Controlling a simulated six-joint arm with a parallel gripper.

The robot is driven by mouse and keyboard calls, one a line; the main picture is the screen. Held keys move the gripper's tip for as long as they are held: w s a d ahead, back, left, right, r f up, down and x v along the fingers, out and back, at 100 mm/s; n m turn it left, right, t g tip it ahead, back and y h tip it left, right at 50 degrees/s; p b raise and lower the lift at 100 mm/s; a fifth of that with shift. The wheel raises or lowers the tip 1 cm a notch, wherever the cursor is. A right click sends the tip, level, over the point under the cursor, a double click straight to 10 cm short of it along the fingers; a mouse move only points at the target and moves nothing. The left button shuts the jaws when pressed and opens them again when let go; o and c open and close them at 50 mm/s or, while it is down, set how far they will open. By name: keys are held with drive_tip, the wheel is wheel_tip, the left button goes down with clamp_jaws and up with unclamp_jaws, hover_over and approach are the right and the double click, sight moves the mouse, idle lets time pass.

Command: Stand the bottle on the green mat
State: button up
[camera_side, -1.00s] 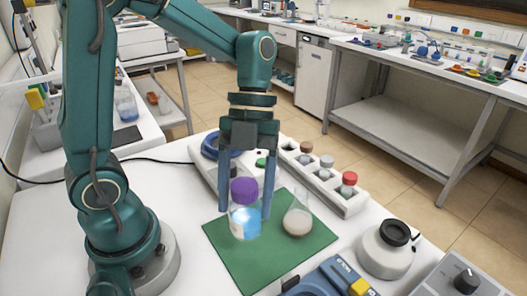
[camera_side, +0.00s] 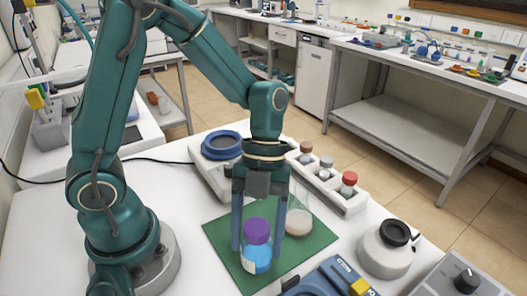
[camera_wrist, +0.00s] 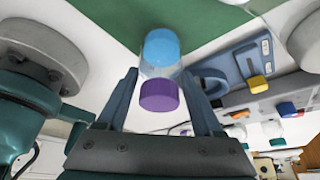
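The bottle has a purple cap, a clear body, blue liquid and a pale label. In the side view the bottle (camera_side: 257,260) is upright over the front part of the green mat (camera_side: 222,233). I cannot tell whether its base touches the mat. My gripper (camera_side: 258,240) points down with one finger on each side of the bottle, shut on it. In the wrist view the bottle (camera_wrist: 161,92) lies between the fingers (camera_wrist: 160,85), cap toward the camera, and the mat (camera_wrist: 215,25) is beyond it.
A clear flask with beige liquid (camera_side: 299,221) stands on the mat just right of my gripper. A rack with capped vials (camera_side: 326,175) is behind. A blue device (camera_side: 330,280) and a white container with a black top (camera_side: 385,250) are at the front right.

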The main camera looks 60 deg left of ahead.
drive_tip(key=o, duration=0.4)
drive_tip(key=shift+r, duration=0.1)
drive_tip(key=v, duration=1.2)
drive_tip(key=s+a+n+t+y, duration=0.1)
drive_tip(key=n+t, duration=0.3)
drive_tip(key=n, duration=0.9)
drive_tip(key=s+a+n+t+y, duration=0.2)
drive_tip(key=s+n+t, duration=0.2)
drive_tip(key=n, duration=1)
drive_tip(key=shift+s+a+f+t, duration=0.25)
drive_tip(key=shift+s+t, duration=0.1)
drive_tip(key=shift+t, duration=0.15)
